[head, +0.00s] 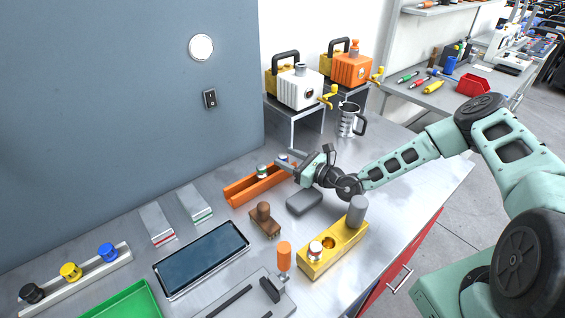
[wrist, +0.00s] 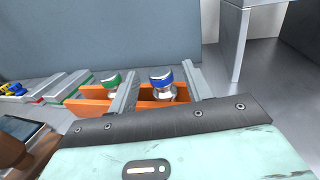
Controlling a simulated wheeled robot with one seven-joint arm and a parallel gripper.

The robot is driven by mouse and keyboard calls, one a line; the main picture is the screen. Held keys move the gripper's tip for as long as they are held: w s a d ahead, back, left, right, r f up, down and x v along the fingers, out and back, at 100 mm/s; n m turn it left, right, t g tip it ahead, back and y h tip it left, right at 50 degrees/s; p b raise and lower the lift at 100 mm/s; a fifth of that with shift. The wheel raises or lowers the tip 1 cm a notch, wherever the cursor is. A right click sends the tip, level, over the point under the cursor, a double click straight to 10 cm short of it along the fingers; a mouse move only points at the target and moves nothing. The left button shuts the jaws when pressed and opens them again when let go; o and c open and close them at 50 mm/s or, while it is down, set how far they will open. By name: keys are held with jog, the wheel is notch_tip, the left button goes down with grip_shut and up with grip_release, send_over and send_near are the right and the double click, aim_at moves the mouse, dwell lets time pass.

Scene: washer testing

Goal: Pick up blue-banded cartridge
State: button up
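The blue-banded cartridge (wrist: 163,84) stands in the orange rack (wrist: 95,105), towards its right end in the wrist view. In the head view it is at the rack's far end, partly hidden by my gripper, with its blue top (head: 283,158) showing. My gripper (wrist: 160,72) is open, with one finger to each side of the blue-banded cartridge and visible gaps. In the head view my gripper (head: 279,162) reaches the rack from the right. A green-banded cartridge (wrist: 111,82) stands in the same rack, just outside my left finger.
A grey rounded block (head: 304,202) and a brown-handled stamp (head: 264,218) lie near the rack (head: 245,191). A yellow block (head: 325,262) holds a cartridge and a grey cylinder. A metal stand (head: 293,119) and a steel jug (head: 349,122) are behind. The wall is close behind the rack.

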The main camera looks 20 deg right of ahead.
jog(key=c, duration=0.8)
jog(key=shift+r, duration=0.15)
